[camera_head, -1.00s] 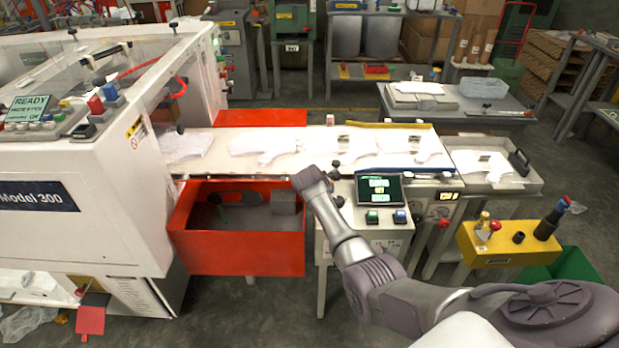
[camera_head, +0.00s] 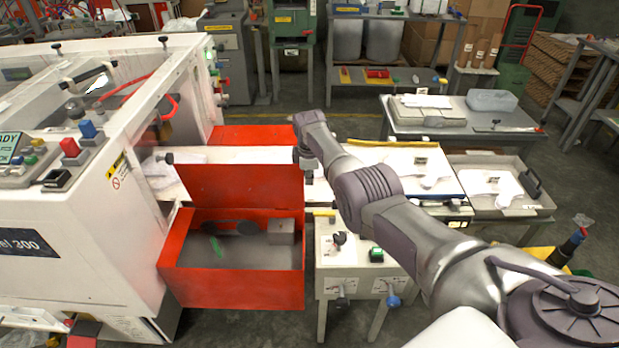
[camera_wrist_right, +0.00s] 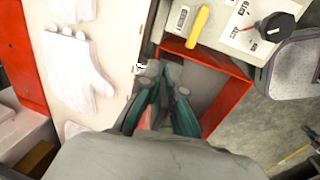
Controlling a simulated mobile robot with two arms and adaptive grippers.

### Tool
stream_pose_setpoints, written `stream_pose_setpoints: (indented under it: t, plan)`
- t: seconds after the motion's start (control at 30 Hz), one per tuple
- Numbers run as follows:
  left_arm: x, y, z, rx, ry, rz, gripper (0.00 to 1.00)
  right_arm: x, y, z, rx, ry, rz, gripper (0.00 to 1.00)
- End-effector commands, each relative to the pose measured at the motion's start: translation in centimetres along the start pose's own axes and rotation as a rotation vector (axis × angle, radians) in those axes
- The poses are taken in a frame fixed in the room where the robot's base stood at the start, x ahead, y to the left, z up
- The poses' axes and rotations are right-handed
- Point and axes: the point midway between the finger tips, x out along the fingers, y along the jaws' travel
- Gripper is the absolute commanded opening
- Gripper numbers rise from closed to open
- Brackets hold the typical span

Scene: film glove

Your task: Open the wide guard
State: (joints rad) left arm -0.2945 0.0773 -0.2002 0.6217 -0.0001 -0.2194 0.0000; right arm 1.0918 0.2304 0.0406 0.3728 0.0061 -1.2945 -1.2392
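A wide red panel (camera_head: 240,186), which I take to be the wide guard, stands upright along the rear edge of an open red bin (camera_head: 235,292), in front of the white conveyor. My right gripper (camera_wrist_right: 166,85) is at the panel's right end in the head view, mostly hidden by my own wrist. In the right wrist view its teal fingers point at the belt edge beside red edges. A small grey piece is near the tips; I cannot tell whether they grip anything. My left gripper is not in view.
The white machine (camera_head: 60,225) fills the left side. White gloves (camera_wrist_right: 75,65) lie on the belt. A control stand (camera_head: 345,270) with knobs is right of the bin. A tray (camera_head: 520,208) with gloves is at the right. Another red panel (camera_head: 255,133) is behind the conveyor.

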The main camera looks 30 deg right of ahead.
Motion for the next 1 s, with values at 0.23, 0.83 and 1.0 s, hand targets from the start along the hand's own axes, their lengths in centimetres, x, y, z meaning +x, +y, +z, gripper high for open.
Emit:
stream_pose_setpoints:
  t: [0.23,0.83,1.0]
  plan:
    - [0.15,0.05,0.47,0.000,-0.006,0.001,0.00,-0.17,-0.10,-0.06,0.001,0.003,-0.015,0.00]
    - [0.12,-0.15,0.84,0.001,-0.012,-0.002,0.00,-0.11,-0.19,-0.05,0.000,0.002,-0.017,0.31]
    - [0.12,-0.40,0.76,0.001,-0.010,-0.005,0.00,-0.19,-0.20,-0.04,0.000,0.001,-0.018,0.31]
